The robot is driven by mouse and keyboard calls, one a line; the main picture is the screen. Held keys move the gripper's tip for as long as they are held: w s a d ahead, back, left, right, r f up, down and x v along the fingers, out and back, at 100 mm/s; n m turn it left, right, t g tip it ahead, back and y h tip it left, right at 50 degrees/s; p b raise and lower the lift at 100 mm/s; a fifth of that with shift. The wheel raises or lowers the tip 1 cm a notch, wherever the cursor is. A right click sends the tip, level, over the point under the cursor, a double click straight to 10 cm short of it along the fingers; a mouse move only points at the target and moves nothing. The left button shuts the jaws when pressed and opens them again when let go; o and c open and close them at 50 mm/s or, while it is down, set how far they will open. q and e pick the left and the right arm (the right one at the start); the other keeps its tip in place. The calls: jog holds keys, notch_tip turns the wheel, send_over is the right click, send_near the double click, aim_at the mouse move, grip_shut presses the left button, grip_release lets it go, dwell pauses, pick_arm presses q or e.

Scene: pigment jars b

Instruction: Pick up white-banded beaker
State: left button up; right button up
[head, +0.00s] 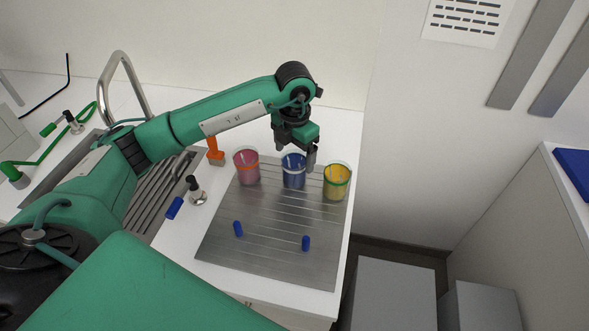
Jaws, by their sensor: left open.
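Three clear beakers stand in a row on the grey grooved tray. The left beaker (246,170) holds pink content and has an orange band. The right beaker (336,184) holds yellow content and has a green band. My left gripper (296,156) is open and points down at the middle beaker's top, one finger on each side of it. I cannot tell whether the fingers touch it. My right gripper is out of view.
The grey tray (270,262) also bears two small blue pegs (238,229) (305,243). An orange object (214,152) and a small tap with a blue end (185,203) lie left of the beakers. A sink with a curved faucet (120,72) is further left. The counter ends right of the tray.

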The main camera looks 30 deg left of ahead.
aim_at(294, 165)
pick_arm(q)
notch_tip(294, 165, down, 4)
jog(key=shift+f+p, duration=0.15)
jog(key=shift+p, duration=0.8)
jog(key=shift+f, duration=0.3)
jog(key=c, duration=1.1)
